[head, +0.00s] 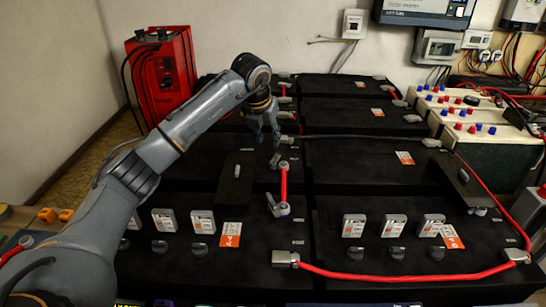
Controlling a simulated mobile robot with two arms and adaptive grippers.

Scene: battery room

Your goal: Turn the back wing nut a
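My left gripper (266,140) points down over the middle column of terminals, between the left and right black batteries. Its two fingers look apart, with no object visible between them. A grey terminal piece (276,160) lies just below the fingertips, at the back end of a short red link (284,182). A winged grey nut or clamp (279,207) sits at the front end of that link. Another grey terminal (286,140) is right beside the fingertips. I cannot tell which piece is wing nut a, or whether the gripper touches one. My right gripper is not visible.
Black batteries (360,180) fill the middle. A long red cable (400,276) runs along the front right, from a grey clamp (285,258). A red charger (163,75) stands at back left. Grey-and-white vent caps (203,221) stand on the front batteries.

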